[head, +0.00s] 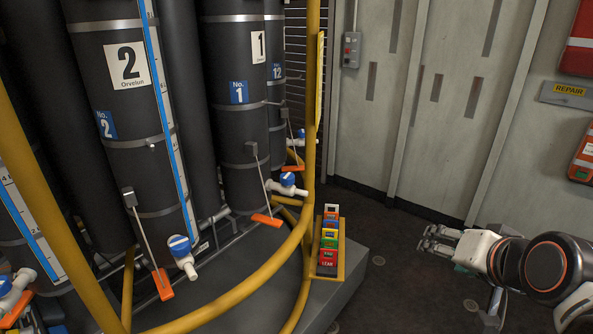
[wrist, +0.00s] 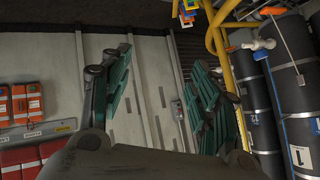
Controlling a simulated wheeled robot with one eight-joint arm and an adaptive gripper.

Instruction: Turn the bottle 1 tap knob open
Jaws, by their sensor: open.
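Bottle 1 (head: 243,120) is a tall dark cylinder with a blue No. 1 plate. Its tap knob (head: 288,179) is blue, with a white tap body, low on the bottle beside the yellow rail. My gripper (head: 432,240) is at the right in the head view, open and empty, well apart from the knob. In the wrist view, its two green-padded fingers (wrist: 165,95) are spread with nothing between them. A white tap (wrist: 262,45) shows at the upper right there, but I cannot tell for sure which bottle it belongs to.
A curved yellow rail (head: 311,100) passes just right of the bottles. A holder of coloured tags (head: 330,245) stands on the grey platform edge. Bottle 2 (head: 125,110) and its tap (head: 181,250) are at the left. Open floor lies between the platform and my arm.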

